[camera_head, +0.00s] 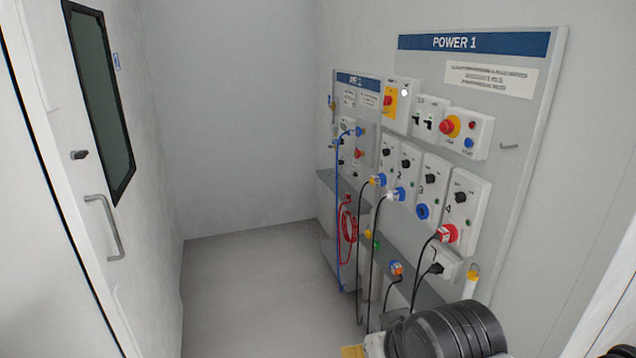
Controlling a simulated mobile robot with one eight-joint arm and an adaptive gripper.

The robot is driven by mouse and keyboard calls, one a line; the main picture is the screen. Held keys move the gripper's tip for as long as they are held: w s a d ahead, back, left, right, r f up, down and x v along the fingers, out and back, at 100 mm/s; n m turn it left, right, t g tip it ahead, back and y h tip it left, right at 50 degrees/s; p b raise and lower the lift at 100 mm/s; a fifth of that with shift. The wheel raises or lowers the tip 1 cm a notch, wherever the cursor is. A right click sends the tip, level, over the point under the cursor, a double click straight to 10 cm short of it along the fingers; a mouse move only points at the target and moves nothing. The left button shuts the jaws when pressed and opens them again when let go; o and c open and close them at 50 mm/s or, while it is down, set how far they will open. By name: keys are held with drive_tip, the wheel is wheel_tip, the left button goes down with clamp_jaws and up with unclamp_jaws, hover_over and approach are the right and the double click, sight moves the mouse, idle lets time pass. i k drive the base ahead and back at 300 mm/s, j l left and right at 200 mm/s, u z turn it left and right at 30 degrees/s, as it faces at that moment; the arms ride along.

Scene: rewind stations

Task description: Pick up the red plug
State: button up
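A red plug (447,233) with a white face sits at the socket of the rightmost switch box (463,203) on the POWER 1 board. A black cable runs down from it. A smaller plug (397,268), orange-red and blue, is lower on the board with a dark cable below; which it is exactly is too small to tell. A dark ribbed arm part of mine (450,332) is at the lower right, below the red plug. My gripper's fingers cannot be made out.
A red coiled cord (348,225) hangs on the farther board. A door with a handle (104,226) is at left. The grey floor (255,290) between is clear.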

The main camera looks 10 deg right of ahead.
sight(443, 233)
drive_tip(key=i+l+z, duration=0.45)
drive_tip(key=i+l, duration=0.7)
drive_tip(key=l, duration=0.15)
